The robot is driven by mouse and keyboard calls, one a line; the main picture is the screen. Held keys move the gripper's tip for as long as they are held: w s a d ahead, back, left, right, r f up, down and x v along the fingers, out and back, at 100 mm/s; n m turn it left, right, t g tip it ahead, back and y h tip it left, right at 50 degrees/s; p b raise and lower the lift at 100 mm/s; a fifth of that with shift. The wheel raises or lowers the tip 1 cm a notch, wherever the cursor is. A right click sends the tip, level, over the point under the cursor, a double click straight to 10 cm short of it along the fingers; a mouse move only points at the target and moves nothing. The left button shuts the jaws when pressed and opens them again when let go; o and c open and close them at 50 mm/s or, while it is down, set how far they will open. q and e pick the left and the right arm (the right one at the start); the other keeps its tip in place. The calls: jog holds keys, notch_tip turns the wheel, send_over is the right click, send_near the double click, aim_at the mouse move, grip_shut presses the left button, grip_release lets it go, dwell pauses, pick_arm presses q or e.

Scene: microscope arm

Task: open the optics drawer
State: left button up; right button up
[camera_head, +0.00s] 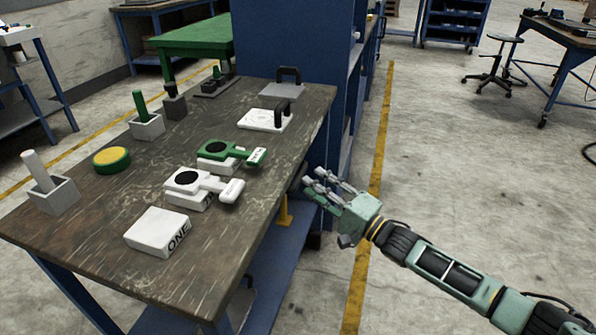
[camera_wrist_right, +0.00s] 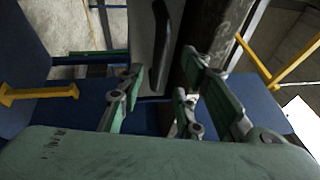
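My right gripper (camera_head: 322,188) is beside the right edge of the dark worktable (camera_head: 210,240), with its fingers pointing at the table's side. In the right wrist view the gripper (camera_wrist_right: 163,85) is open, fingers spread to both sides of a dark upright handle (camera_wrist_right: 162,35). The handle is on a grey front panel (camera_wrist_right: 142,40), which looks like the optics drawer. The handle's lower end lies between the fingers in the picture; I see no finger closed on it. In the head view the drawer front is mostly hidden below the tabletop. My left gripper is out of view.
On the tabletop are a white block marked ONE (camera_head: 160,231), a white arm piece (camera_head: 205,187), a green one (camera_head: 230,154), a yellow disc (camera_head: 112,159) and plates with black handles (camera_head: 265,120). A blue cabinet (camera_head: 290,40) stands behind.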

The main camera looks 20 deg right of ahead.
aim_at(300, 174)
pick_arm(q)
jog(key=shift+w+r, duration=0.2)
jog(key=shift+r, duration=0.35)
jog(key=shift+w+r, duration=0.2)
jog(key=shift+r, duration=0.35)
pick_arm(e)
jog(key=shift+x, duration=2.8)
jog(key=shift+f, duration=0.15)
grip_shut()
